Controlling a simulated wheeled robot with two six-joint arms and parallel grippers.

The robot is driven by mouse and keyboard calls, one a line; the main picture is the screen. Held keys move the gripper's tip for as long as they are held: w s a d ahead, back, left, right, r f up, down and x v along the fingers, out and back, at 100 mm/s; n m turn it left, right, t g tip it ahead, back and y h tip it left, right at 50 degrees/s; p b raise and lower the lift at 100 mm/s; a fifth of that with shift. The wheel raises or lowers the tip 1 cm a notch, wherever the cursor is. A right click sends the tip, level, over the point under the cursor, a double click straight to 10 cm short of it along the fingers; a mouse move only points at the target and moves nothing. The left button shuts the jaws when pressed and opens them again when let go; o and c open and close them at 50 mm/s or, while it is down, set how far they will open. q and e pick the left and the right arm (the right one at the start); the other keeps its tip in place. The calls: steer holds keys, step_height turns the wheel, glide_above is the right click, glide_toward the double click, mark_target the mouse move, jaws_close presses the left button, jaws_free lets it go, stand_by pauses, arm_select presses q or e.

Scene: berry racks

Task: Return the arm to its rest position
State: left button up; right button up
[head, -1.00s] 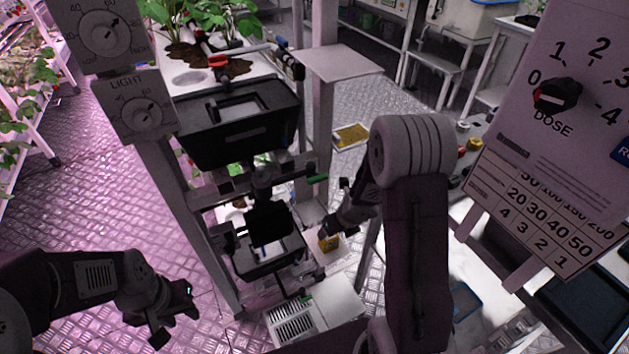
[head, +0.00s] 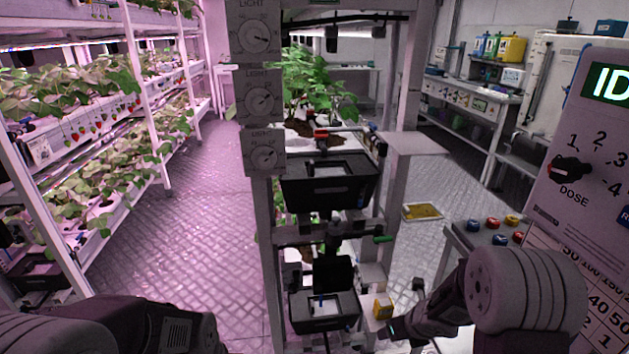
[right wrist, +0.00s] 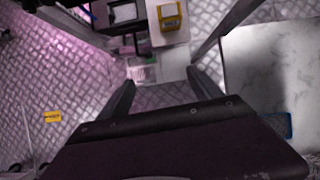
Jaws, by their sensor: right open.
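My right arm comes in from the lower right of the head view. My right gripper (head: 405,307) is open beside the rack, near a yellow item (head: 382,307) on a small pale shelf. In the right wrist view the two dark fingers of my right gripper (right wrist: 160,78) stand apart with nothing between them. The yellow item (right wrist: 170,16) shows beyond the fingertips there, apart from them. My left arm (head: 180,328) lies along the bottom left of the head view; its gripper is out of the picture.
A rack post with dials (head: 262,100) and black trays (head: 328,182) stands in the middle. Berry racks (head: 90,215) line the left. A dose panel (head: 580,160) stands on the right. The floor (head: 185,230) left of the post is clear.

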steer(key=s+a+r+m+h, duration=0.15)
steer(key=s+r+m, duration=0.35)
steer(key=m, duration=0.9)
steer(key=s+a+f+m+g, duration=0.15)
steer(key=s+m, duration=0.35)
steer(key=m, duration=0.7)
steer(key=s+a+m+g, duration=0.1)
steer(key=s+m+g, duration=0.3)
steer(key=m, duration=0.7)
arm_select(q)
step_height(320, 180, up, 20)
steer(key=p, duration=2)
steer(key=shift+w+r+p, duration=0.25)
steer(key=shift+p, duration=0.1)
arm_select(e)
step_height(320, 180, up, 21)
steer(key=s+m+t, duration=0.1)
steer(key=shift+s+y, duration=0.3)
steer(key=shift+y, duration=0.15)
arm_select(q)
steer(key=shift+f, duration=0.1)
arm_select(e)
steer(key=shift+d, duration=0.1)
